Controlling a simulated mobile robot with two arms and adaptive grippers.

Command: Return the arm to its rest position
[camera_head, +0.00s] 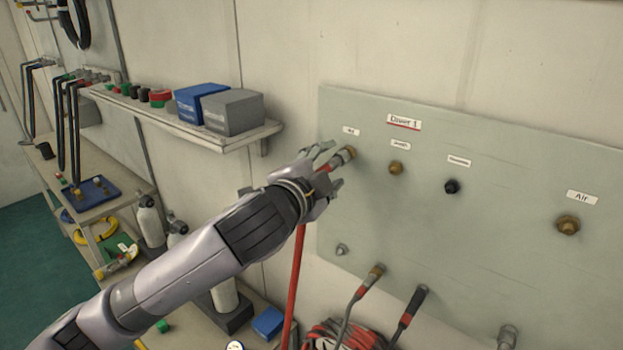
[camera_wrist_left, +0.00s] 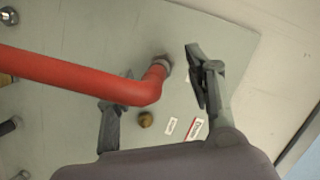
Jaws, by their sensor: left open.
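My left gripper (camera_head: 329,172) is at the upper left of the grey-green Diver 1 panel (camera_head: 480,250). Its fingers are spread around the end of a red hose (camera_head: 298,270), whose metal fitting (camera_head: 343,157) meets the panel's upper left port. In the left wrist view the red hose (camera_wrist_left: 80,77) bends to the panel and its end meets the port. The open fingers (camera_wrist_left: 157,100) stand on either side of it, apart from the fitting as far as I can see. My right gripper is not in view.
A wall shelf (camera_head: 200,130) with blue and grey boxes is left of the panel. More brass and black ports, including the Air port (camera_head: 568,225), are on the panel. Coiled red hoses (camera_head: 340,335), bottles and a blue box (camera_head: 268,322) are below. The room above the panel is clear.

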